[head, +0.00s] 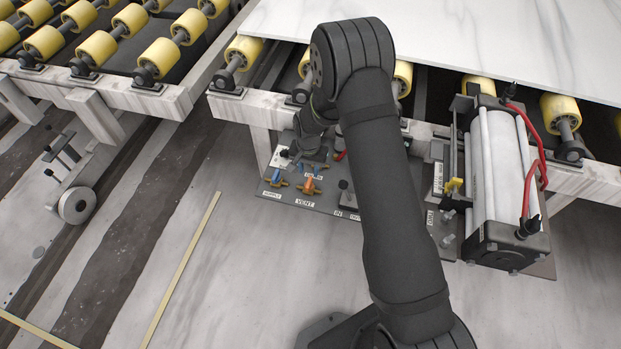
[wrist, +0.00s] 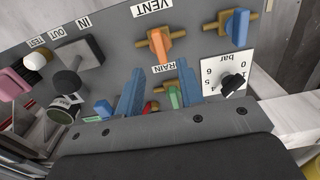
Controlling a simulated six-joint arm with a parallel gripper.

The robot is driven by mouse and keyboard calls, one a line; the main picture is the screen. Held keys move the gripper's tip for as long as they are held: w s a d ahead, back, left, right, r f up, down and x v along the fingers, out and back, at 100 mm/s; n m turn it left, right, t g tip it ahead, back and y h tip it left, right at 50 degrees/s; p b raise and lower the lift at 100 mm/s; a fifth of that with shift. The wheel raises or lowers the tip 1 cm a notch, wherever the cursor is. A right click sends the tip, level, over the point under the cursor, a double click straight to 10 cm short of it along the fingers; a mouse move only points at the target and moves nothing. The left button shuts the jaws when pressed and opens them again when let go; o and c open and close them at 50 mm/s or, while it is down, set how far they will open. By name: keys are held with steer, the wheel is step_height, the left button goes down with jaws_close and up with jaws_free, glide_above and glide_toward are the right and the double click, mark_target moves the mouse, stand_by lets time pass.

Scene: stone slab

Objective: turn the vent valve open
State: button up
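The vent valve has an orange handle on a brass body (head: 308,187), beside the VENT label on the grey panel. In the wrist view its orange handle (wrist: 160,43) stands crosswise to the brass body, just below the VENT label (wrist: 152,8). My gripper (wrist: 160,67) has two blue fingers, spread apart with nothing held between them. The fingertips point toward the orange handle but appear short of it. In the head view my gripper (head: 311,171) is over the panel just behind the vent valve, partly hidden by my arm.
A green-handled valve (wrist: 174,96) by the DRAIN label shows between my fingers. A blue-handled supply valve (wrist: 237,26) and a bar dial with black knob (wrist: 232,84) are on the right. A black knob (wrist: 70,80) is on the left.

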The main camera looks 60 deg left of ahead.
mark_target(309, 182)
step_height(309, 182, down, 7)
steer(key=shift+r, duration=0.1)
steer(key=shift+c, duration=0.4)
jaws_close()
